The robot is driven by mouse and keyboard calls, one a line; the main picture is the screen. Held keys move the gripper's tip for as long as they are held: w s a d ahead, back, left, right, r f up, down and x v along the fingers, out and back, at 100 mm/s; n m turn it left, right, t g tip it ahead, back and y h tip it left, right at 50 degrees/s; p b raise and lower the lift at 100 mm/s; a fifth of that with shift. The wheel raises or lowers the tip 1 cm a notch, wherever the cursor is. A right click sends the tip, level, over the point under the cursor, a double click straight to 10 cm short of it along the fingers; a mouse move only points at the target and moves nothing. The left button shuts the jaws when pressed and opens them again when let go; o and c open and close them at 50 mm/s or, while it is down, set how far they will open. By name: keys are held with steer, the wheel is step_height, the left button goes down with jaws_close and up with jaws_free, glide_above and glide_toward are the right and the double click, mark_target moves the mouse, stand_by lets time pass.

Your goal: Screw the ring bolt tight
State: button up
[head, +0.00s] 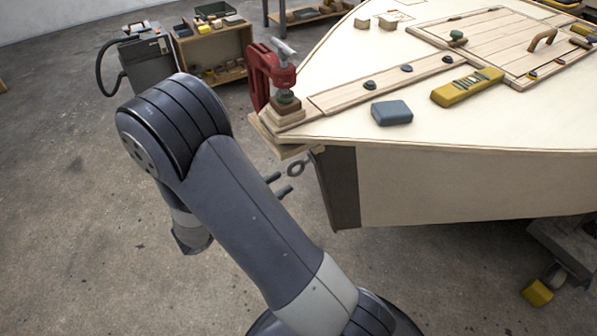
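The ring bolt (296,169) is a small grey metal ring. Its short shank runs to the dark end piece (338,188) of the plywood hull, just under the deck corner. How far it is screwed in is too small to tell. My gripper (279,185) shows as two dark fingertips beyond the edge of my arm. They are apart, with nothing seen between them. They point toward the ring and lie just left of and below it in the picture. The rest of the gripper is hidden behind my arm.
A red clamp (267,76) grips wood blocks at the deck corner above the ring bolt. A blue block (392,113) and a yellow level (467,87) lie on the deck. A grey machine (148,62) and wooden shelf (214,52) stand behind. The floor left is clear.

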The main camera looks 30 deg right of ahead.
mark_target(295, 175)
steer(key=d, duration=0.2)
steer(key=d+b, duration=0.1)
steer(key=d, duration=0.2)
steer(key=w+d, duration=0.1)
steer(key=d, duration=0.2)
steer(key=shift+d+b, duration=0.2)
steer(key=shift+b, duration=0.15)
jaws_close()
